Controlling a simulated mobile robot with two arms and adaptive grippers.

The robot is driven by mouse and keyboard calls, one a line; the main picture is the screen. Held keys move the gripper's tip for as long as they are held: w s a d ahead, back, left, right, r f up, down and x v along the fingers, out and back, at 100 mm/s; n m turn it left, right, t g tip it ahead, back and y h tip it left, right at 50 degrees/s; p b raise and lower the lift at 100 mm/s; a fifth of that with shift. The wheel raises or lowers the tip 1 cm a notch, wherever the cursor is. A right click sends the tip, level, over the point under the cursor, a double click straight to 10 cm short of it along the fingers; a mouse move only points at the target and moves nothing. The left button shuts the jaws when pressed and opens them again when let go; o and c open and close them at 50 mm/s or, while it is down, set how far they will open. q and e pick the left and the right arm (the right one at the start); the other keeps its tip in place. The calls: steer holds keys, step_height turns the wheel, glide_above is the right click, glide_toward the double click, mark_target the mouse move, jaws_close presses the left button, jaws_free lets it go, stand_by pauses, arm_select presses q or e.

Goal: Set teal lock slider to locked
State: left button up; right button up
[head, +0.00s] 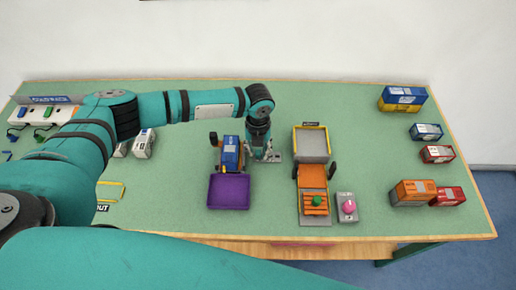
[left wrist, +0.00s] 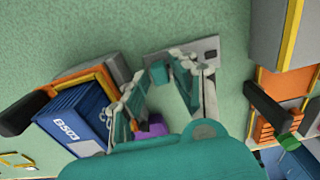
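My left gripper (head: 262,157) points down at the table just right of the blue container. In the left wrist view its two fingers (left wrist: 174,85) stand apart. A small teal block (left wrist: 158,73), which looks like the lock slider, shows near the left fingertip, beside a grey plate (left wrist: 208,47). The plate (head: 274,157) also shows in the head view, partly behind the gripper. The fingers hide part of the slider and plate; I cannot tell whether they touch the slider. My right gripper is not in view.
Left of the gripper is a blue container (head: 231,153) on a crane with a purple tray (head: 229,192). Right of it is an orange crane (head: 312,177) with a grey tray (head: 312,145), and a pink button (head: 349,206). Several small containers (head: 414,193) stand far right.

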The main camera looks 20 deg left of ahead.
mark_target(272, 156)
arm_select(q)
steer(key=shift+f, duration=0.2)
steer(key=c, duration=0.5)
jaws_close()
steer(key=shift+d, duration=0.1)
steer(key=d, duration=0.2)
steer(key=w+d+b, duration=0.1)
steer(key=d, duration=0.1)
steer(key=shift+w, duration=0.15)
steer(key=shift+r, duration=0.1)
